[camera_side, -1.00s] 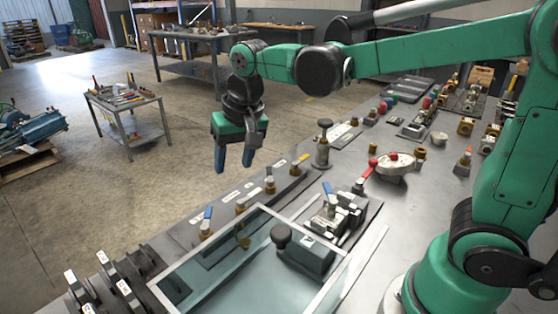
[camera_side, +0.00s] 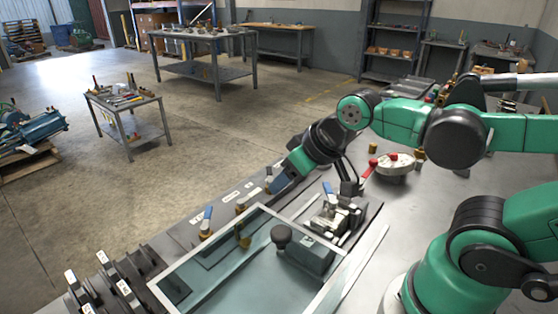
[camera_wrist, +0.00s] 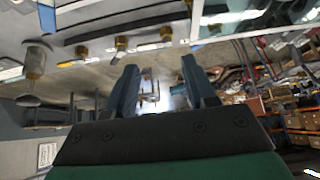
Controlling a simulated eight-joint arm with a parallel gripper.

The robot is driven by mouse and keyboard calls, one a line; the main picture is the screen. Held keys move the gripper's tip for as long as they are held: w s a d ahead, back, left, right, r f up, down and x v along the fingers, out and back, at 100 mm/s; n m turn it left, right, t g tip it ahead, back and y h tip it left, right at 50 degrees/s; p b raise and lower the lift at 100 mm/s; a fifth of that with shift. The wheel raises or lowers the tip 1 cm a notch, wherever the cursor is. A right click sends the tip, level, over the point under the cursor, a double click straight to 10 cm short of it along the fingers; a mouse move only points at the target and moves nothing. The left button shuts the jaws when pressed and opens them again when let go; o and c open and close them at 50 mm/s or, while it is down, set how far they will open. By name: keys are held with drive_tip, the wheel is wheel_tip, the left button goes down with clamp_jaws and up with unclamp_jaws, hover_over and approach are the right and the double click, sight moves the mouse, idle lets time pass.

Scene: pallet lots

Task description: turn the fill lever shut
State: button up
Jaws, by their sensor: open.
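A row of small brass valves with lever handles stands along the bench's far edge beside white labels, too small to read. I cannot tell which is the fill lever. In the side view one has a blue handle (camera_side: 208,214), and a pale-handled lever (camera_side: 247,199) stands just right of it. My gripper (camera_side: 277,184) is tilted low over this row, right of the pale lever, and hides the valves behind it. In the wrist view its two fingers (camera_wrist: 163,84) are apart with nothing held between them. Brass valves (camera_wrist: 121,45) show above the fingertips there, apart from them.
A clear-walled tray (camera_side: 165,298) with a black-knobbed block (camera_side: 300,250) lies in front of the row. A metal clamp fixture (camera_side: 335,213) stands close right of my gripper. A red-handled valve (camera_side: 392,165) is farther right. Black levers (camera_side: 110,280) line the lower left.

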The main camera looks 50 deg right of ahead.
idle(0.4)
drive_tip(key=m+g, duration=0.7)
drive_tip(key=m, duration=0.2)
hover_over(208, 211)
wheel_tip(208, 211, down, 4)
drive_tip(key=shift+r, duration=0.25)
drive_tip(key=shift+f, duration=2.75)
clamp_jaws()
